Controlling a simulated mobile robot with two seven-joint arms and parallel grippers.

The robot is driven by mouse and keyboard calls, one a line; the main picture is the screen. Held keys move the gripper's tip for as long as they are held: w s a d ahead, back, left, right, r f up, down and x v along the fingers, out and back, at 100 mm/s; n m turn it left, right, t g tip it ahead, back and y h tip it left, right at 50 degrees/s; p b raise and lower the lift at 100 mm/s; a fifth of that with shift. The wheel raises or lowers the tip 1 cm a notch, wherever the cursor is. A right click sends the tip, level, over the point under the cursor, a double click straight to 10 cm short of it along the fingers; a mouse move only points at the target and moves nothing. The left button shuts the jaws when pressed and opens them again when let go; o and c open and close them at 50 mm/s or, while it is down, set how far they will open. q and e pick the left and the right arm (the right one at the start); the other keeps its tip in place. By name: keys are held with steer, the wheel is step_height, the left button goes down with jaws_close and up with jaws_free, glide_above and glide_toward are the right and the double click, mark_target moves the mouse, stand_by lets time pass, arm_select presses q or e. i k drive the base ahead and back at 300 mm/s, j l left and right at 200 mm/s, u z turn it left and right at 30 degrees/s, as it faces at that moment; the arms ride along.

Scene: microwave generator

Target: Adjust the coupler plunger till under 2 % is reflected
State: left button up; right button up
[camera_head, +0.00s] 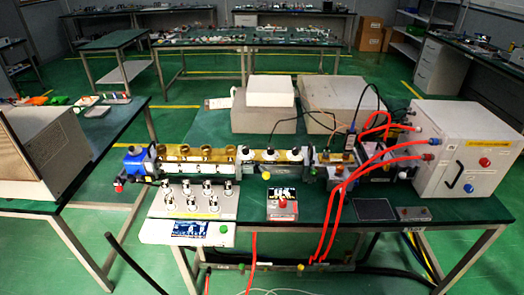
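A waveguide line (225,168) runs along the green bench, from a blue block (136,162) at its left end toward a white cabinet (470,150) at the right. Brass-coloured fittings (205,153) stand on its left part, and several dark knobs (268,155) stand on its middle part. I cannot tell which part is the coupler plunger. A panel with a lit blue display (190,228) and a green button lies at the front left. Its reading is too small to tell. A small box with a display and a red button (282,204) stands at the front middle. Neither gripper shows.
Red hoses (390,155) loop from the cabinet and hang over the bench's front edge. A plate with several small metal parts (195,200) lies before the line. Grey boxes (265,105) stand behind it. A beige unit (42,155) stands on the left table.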

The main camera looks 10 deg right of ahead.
mark_target(346, 202)
steer(key=i+j+z, duration=0.3)
steer(key=i, duration=0.15)
steer(key=i+j+z, duration=0.25)
steer(key=i, duration=0.2)
